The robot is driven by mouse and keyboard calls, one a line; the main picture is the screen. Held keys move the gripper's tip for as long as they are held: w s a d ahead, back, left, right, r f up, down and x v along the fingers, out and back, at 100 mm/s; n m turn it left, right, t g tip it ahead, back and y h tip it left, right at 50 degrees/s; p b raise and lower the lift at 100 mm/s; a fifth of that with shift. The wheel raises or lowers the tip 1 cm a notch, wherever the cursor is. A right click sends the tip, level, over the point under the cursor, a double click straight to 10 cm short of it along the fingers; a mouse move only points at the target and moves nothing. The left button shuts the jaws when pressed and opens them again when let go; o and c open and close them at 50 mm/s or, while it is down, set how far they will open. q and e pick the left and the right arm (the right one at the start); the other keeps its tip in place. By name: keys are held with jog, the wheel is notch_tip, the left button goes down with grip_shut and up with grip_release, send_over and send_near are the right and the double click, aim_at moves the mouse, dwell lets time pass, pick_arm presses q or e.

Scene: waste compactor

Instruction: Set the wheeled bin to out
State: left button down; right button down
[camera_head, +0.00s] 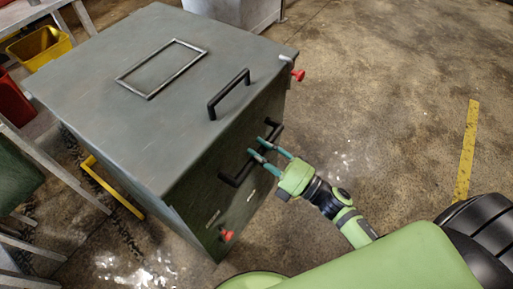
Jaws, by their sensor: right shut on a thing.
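The grey-green metal box (130,115) fills the upper left of the head view. A black bar handle (235,180) is fixed on its side facing me. I cannot tell whether this side is the front of the wheeled bin; no wheels show. My right gripper (257,148) reaches in from the lower right, with its teal fingers shut on this handle and covering its middle. Another black handle (229,93) stands on the top near the edge, apart from the gripper. My left gripper is not in view.
Red knobs (226,235) stick out at the box's near and far corners. A yellow bar (112,187) runs low along its left side. Metal rails and a yellow bin (40,47) stand at left. The concrete floor at right (400,100) is clear, with a yellow stripe.

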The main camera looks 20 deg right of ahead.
jog(key=c, duration=0.9)
grip_release()
jog(key=v, duration=1.2)
jog(key=shift+f, duration=0.1)
